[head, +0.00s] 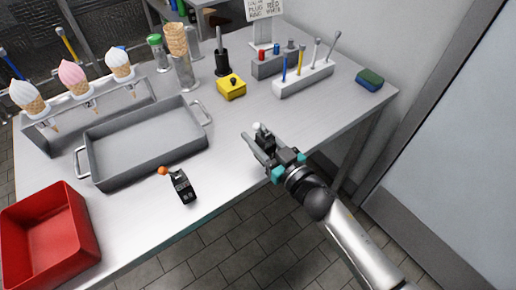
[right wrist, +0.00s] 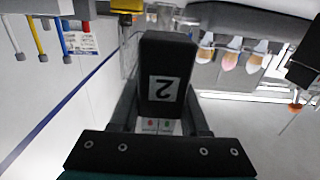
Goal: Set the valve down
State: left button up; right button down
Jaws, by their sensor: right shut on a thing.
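My right gripper (head: 262,146) is over the front right part of the steel table and is shut on a black valve. In the right wrist view the valve (right wrist: 166,72) is a dark block between the fingers, with a white label reading 2, upside down. In the head view a small pale ball shows at its top, and the fingers hide much of the body. I cannot tell whether the valve touches the table. A similar black unit (head: 183,186) with an orange ball lies near the front edge. My left gripper is not in view.
A grey tray (head: 88,158) and a red bin (head: 93,232) are at the left. A cone rack (head: 42,141) stands behind the tray. A yellow box (head: 231,87), a white pen holder (head: 304,80) and a green-blue sponge (head: 369,80) are farther back. Bare steel surrounds the gripper.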

notch_tip(320, 180, down, 4)
jog(key=shift+r+b, duration=0.1)
jog(key=shift+b, duration=0.9)
jog(key=c, duration=0.8)
grip_release()
jog(key=o, duration=0.4)
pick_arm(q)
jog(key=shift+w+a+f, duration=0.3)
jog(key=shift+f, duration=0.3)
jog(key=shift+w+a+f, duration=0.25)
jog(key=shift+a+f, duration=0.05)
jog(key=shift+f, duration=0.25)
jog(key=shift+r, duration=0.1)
